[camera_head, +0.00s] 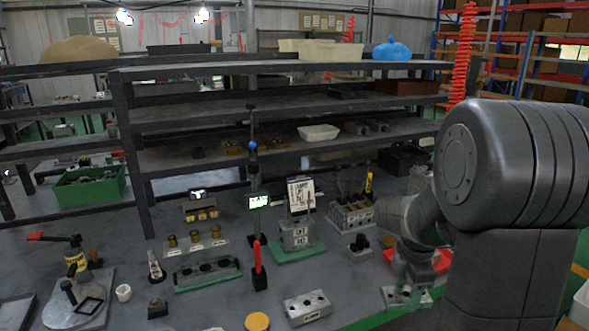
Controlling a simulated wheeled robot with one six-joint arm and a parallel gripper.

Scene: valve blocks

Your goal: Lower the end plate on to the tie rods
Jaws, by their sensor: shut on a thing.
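My gripper (413,270) is low at the right, partly hidden by my own arm. It is shut on a small grey metal piece (402,298), which looks like the end plate; its outline is hard to make out. A stack of grey valve blocks (296,236) with white labels stands upright on a green base (299,253) near the middle of the bench. Thin rods seem to rise from this stack, in front of a white lettered card (301,194). My gripper is to the right of the stack and nearer to me, clearly apart from it.
A red tray (437,263) lies behind my gripper. A grey block (307,308) and a red-handled tool (259,268) stand front centre. A multi-port block (352,216) and a small dark part (359,243) stand between stack and gripper. Dark shelving (270,69) rises behind.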

